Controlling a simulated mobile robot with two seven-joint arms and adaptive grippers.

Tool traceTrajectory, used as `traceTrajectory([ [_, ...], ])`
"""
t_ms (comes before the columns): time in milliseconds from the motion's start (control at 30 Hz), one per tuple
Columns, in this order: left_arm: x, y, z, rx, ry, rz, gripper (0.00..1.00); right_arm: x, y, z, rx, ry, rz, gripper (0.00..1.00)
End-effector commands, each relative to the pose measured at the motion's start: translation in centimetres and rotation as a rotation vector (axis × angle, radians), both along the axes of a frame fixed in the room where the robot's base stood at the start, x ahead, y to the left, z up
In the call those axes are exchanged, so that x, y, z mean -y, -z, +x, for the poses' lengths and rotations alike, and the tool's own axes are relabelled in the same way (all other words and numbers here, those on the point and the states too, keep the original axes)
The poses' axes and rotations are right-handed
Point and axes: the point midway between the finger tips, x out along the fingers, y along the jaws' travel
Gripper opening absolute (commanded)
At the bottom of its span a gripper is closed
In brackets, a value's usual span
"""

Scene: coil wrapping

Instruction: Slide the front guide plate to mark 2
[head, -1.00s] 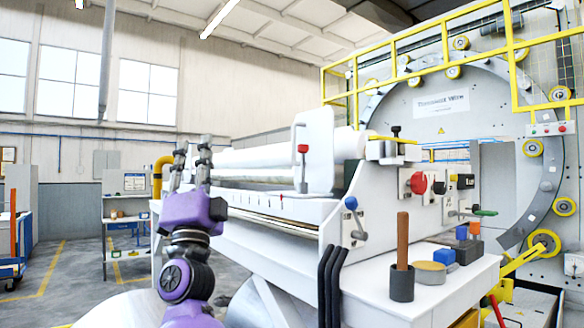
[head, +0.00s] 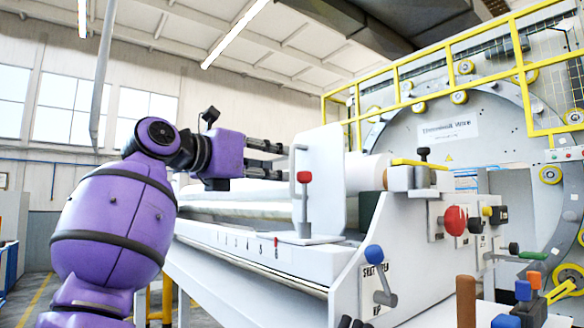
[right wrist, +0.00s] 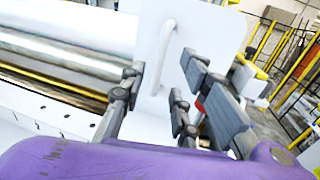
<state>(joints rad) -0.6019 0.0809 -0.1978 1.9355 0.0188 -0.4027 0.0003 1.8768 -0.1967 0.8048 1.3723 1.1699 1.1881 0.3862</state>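The front guide plate (head: 324,170) is a white upright plate on the machine's front rail, with a white bar handle (right wrist: 166,55) on its face. A red-knobbed lever (head: 304,178) stands at its foot. A row of small numbered marks (head: 248,243) runs along the rail to the left of the plate, with a small red pointer near its right end; the numerals are hard to read. My right gripper (head: 284,160) is open, its fingers pointing at the plate. In the right wrist view the handle shows between the spread fingers; contact is not clear. My left gripper is out of view.
A long pale roller (head: 230,207) lies behind the rail. A blue-knobbed lever (head: 376,275), a red knob (head: 454,220) and a small table with a brown-handled tool (head: 466,300) are to the right. Yellow railing (head: 400,75) stands behind.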

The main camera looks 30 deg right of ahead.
Motion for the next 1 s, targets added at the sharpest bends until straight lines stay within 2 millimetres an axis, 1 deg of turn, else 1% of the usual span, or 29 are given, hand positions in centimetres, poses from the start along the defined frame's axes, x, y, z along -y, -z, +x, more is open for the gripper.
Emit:
traceTrajectory([
  [33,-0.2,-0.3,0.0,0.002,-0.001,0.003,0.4,1.0,-0.4,-0.1,0.004,0.004,0.002,0.29],
  [200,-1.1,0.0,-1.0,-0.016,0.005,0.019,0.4,3.8,-0.5,0.5,0.002,0.006,0.0,0.29],
  [333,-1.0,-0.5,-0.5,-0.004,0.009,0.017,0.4,5.4,-0.5,1.1,0.002,0.004,-0.001,0.29],
  [500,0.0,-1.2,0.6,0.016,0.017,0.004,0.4,6.3,-0.3,1.5,0.001,0.002,-0.004,0.29],
  [767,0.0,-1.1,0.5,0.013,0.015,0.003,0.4,6.5,-0.1,1.7,-0.002,0.002,-0.004,0.29],
  [900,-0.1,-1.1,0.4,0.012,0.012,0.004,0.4,6.5,-0.1,1.7,-0.002,0.002,-0.004,0.11],
  [1000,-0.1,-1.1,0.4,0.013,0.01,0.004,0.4,6.5,-0.2,1.7,-0.001,0.002,-0.003,0.0],
])
